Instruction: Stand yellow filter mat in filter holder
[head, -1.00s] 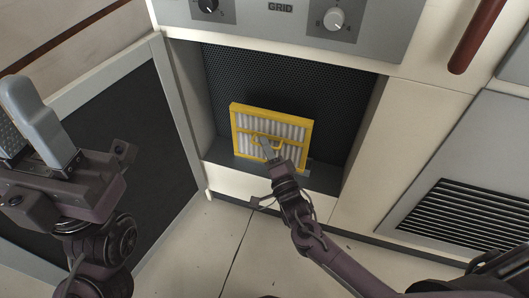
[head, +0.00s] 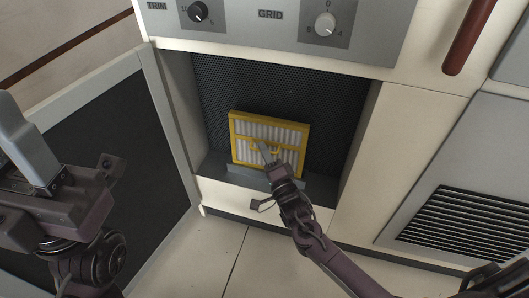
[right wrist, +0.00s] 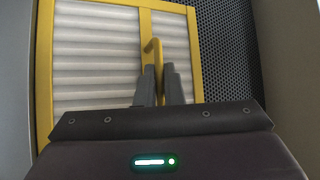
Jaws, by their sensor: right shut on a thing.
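The yellow filter mat (head: 239,144), a yellow frame with white pleats, stands nearly upright, slightly turned, inside the recess in the head view. It also fills much of the right wrist view (right wrist: 95,55). My right gripper (head: 264,150) is shut on the mat's yellow handle, which shows between the fingers in the right wrist view (right wrist: 153,52). A low grey strip, apparently the filter holder (head: 248,171), runs along the mat's lower edge. Whether the edge sits inside it or just behind it I cannot tell. My left gripper (head: 22,145) is raised at the left, partly cut off.
Black perforated mesh (head: 335,105) backs the recess. An open door panel (head: 115,150) stands on the left. A control panel with knobs (head: 325,24) is above. A red-brown handle (head: 473,38) and a louvred vent (head: 470,215) are on the right.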

